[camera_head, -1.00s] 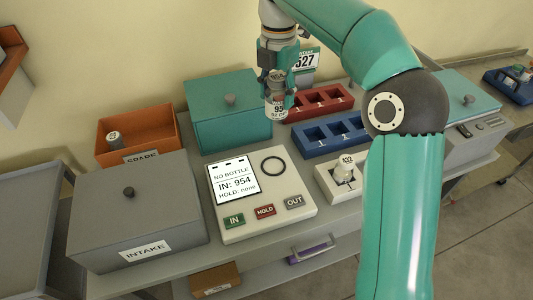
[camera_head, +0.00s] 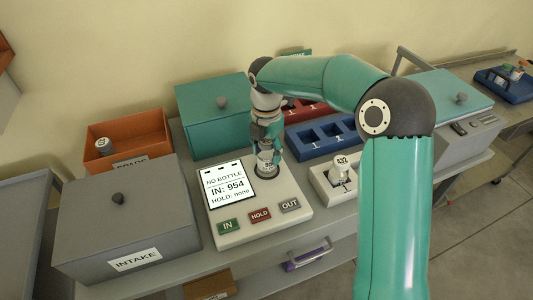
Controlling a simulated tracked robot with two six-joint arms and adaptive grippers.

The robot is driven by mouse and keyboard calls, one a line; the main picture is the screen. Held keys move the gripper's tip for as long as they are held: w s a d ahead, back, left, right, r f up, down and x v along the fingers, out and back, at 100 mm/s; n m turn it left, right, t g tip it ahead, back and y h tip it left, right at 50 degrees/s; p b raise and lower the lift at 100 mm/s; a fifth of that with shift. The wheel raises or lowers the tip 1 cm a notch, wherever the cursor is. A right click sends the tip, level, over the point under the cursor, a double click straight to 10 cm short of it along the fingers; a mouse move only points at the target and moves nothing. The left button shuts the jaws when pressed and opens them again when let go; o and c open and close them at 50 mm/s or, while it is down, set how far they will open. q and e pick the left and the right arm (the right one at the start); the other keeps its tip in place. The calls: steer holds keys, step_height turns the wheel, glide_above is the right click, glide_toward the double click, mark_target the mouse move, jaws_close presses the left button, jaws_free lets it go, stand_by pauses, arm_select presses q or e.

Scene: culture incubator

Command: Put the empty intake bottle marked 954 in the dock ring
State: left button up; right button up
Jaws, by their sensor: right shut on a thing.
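My right gripper (camera_head: 268,146) is shut on a small clear bottle (camera_head: 266,165) with a white label, partly covered by the fingers. In this view the label's number cannot be read in full. The bottle is upright over the dock ring (camera_head: 266,176) on the white console (camera_head: 262,212). Only the ring's dark lower edge shows below it; whether the bottle touches down cannot be told. The console screen (camera_head: 226,186) reads "NO BOTTLE", "IN: 954", "HOLD: none". My left gripper is not in view.
A grey INTAKE box (camera_head: 125,220) stands left of the console. Behind are an orange SPARE bin (camera_head: 122,138) with a bottle and a teal box (camera_head: 213,110). Right are blue (camera_head: 320,138) and red racks and a white holder (camera_head: 333,188) with a bottle marked 432.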

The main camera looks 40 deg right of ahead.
steer(key=shift+f, duration=0.5)
steer(key=o, duration=1)
step_height(320, 180, up, 12)
steer(key=shift+w+r+p, duration=0.1)
steer(key=shift+p, duration=0.3)
steer(key=shift+a, duration=0.1)
